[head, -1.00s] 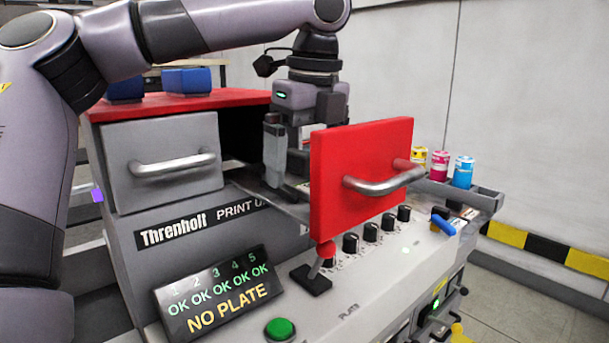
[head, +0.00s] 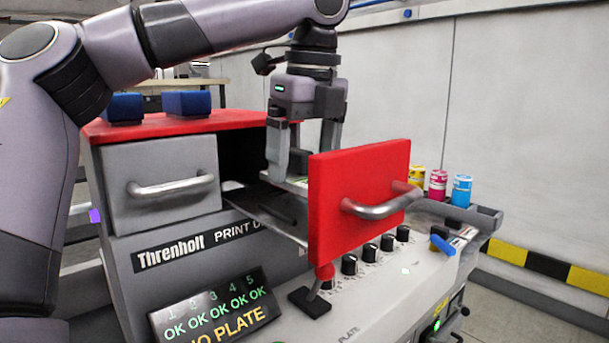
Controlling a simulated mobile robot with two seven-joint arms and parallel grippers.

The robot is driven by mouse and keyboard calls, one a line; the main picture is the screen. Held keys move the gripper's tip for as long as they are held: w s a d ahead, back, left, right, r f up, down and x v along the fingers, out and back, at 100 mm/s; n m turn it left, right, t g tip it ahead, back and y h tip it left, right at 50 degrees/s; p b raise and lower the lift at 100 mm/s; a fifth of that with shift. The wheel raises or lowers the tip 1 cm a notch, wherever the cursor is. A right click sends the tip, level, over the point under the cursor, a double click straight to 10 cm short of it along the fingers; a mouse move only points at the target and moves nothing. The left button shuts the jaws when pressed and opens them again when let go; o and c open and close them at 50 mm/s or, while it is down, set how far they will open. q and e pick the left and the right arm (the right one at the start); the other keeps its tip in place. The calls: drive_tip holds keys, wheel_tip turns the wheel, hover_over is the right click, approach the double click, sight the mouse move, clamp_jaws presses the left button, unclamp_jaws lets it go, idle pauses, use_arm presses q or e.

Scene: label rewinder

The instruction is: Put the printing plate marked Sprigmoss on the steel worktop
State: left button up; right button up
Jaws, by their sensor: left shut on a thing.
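My left gripper (head: 297,172) reaches down from above, behind the red drawer front (head: 355,200) of the pulled-out drawer. It is shut on a thin pale plate (head: 299,182), of which only a small part shows, with a hint of green. The drawer front hides the rest, and I cannot read any mark on it. I cannot tell whether the plate is clear of the drawer (head: 265,208). No steel worktop can be made out for sure. My right gripper is not in view.
The grey print unit (head: 200,240) has a shut grey drawer (head: 165,175) at left and blue blocks (head: 187,103) on its red top. Knobs and a red-knobbed lever (head: 322,275) stand in front of the drawer. Coloured cans (head: 438,185) stand in a tray at right.

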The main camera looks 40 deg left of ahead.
sight(304, 151)
use_arm(q)
wheel_tip(304, 151, up, 6)
drive_tip(key=shift+r, duration=0.3)
drive_tip(key=shift+s, duration=0.1)
